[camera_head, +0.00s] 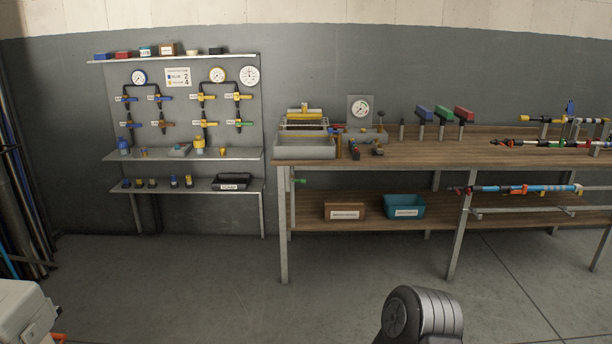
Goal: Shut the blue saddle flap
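A small blue piece (570,108) stands upright above the rack at the right end of the workbench. It looks like the blue saddle flap standing raised, but it is too small to be sure. Beside it, a yellow-and-dark hose fitting (543,119) lies on the rack. Neither of my grippers is in view. Only a dark grey rounded link of my own arm shows at the bottom, right of centre, well short of the bench.
The wooden workbench (480,152) has a lower shelf with a brown box (344,211) and a teal bin (404,206). Blue, green and red blocks stand on top. A valve panel (185,105) stands at left. The floor before the bench is clear.

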